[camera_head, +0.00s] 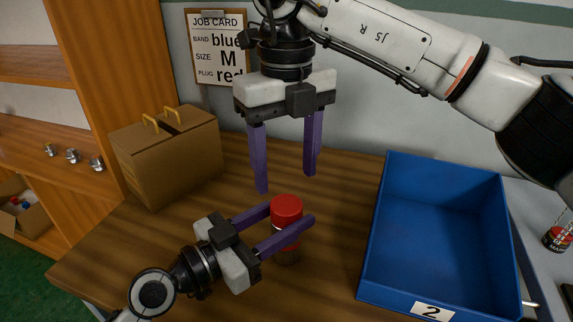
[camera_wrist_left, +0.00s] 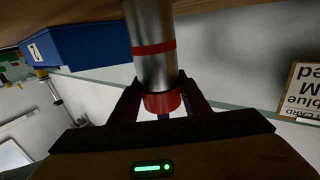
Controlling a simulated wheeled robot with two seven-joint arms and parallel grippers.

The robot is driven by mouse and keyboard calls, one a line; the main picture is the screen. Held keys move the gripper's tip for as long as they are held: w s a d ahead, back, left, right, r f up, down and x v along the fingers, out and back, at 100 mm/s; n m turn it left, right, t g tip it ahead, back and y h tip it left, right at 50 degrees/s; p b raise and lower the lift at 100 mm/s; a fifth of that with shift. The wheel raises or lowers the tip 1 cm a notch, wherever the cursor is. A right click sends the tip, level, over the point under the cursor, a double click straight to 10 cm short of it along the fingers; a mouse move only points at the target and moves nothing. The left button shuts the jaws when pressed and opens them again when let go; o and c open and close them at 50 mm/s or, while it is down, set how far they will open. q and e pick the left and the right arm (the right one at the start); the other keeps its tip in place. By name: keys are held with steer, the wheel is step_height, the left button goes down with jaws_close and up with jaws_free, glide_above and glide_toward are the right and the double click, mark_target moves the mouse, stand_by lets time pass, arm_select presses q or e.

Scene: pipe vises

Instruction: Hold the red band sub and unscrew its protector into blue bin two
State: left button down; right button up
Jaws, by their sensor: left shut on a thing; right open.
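The red band sub is an upright silver cylinder with a red band (camera_wrist_left: 153,48) in the left wrist view, which sees it upside down. Its red protector (camera_head: 287,208) caps the top; in the left wrist view the protector (camera_wrist_left: 162,102) lies between the finger bases. My left gripper (camera_head: 292,215) is shut on the sub, fingers on either side; exact contact height is unclear. In the head view most of the sub is hidden below the cap. My right gripper (camera_head: 286,183) is open and empty, pointing down just above the protector. Blue bin two (camera_head: 395,292) stands to the right, empty.
A brown box (camera_head: 170,165) with yellow handles stands at the back left of the wooden table. A job card (camera_head: 217,47) on the wall reads blue, M, red. Shelves with small metal parts (camera_head: 72,156) are at the left. Table between sub and bin is clear.

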mark_target(286, 204)
steer(key=shift+f+m, duration=0.3)
steer(key=shift+f, duration=0.15)
step_height(286, 204, down, 7)
steer(key=shift+r, duration=0.1)
steer(key=c, duration=1.1)
steer(key=n, duration=0.6)
steer(key=o, duration=1.2)
